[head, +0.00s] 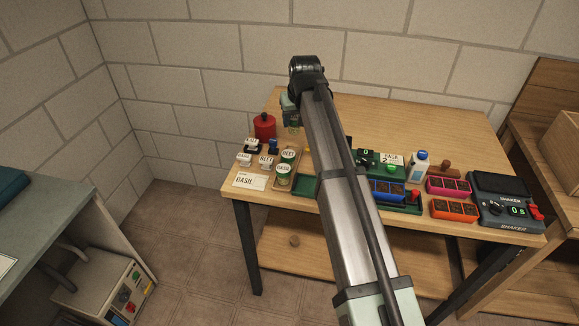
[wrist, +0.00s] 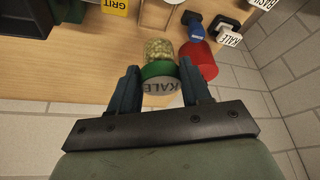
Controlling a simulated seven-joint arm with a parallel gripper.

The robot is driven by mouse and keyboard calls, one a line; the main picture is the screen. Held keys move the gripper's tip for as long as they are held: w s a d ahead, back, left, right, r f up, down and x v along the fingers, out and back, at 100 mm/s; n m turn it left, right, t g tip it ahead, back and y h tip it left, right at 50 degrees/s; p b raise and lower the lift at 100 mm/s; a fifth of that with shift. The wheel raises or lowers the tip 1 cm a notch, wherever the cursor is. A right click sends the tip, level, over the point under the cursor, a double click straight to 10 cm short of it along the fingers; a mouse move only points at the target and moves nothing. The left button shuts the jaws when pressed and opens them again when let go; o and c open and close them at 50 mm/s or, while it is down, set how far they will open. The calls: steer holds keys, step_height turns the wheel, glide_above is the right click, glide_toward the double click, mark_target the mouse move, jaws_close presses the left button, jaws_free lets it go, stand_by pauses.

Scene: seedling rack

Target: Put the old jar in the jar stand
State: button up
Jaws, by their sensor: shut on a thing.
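My gripper (wrist: 167,88) is shut on a jar (wrist: 160,48) with a green lid marked KALE. The jar is clear, with pale yellow-green contents. In the wrist view the fingers are on either side of the lid. In the head view the jar (head: 293,128) shows small below my gripper (head: 290,105), at the back left of the table; I cannot tell whether it touches the table. A light wooden frame (wrist: 156,14) at the top of the wrist view may be the jar stand; it is cut off there.
A red canister (head: 265,126) stands close to the held jar, also in the wrist view (wrist: 198,61). Lidded jars marked BEET (head: 288,157) and BASIL (head: 283,175) stand nearer the front, by small labelled items. The table's back right is clear. My arm hides the middle.

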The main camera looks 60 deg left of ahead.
steer(key=shift+a+r+n, duration=0.3)
steer(key=shift+a+n, duration=0.15)
steer(key=shift+n, duration=0.05)
steer(key=shift+f+g, duration=0.2)
steer(key=shift+g, duration=0.1)
steer(key=shift+f, duration=4.8)
steer(key=shift+f, duration=0.15)
steer(key=o, duration=1.1)
steer(key=v, duration=1.2)
steer(key=shift+d, duration=0.15)
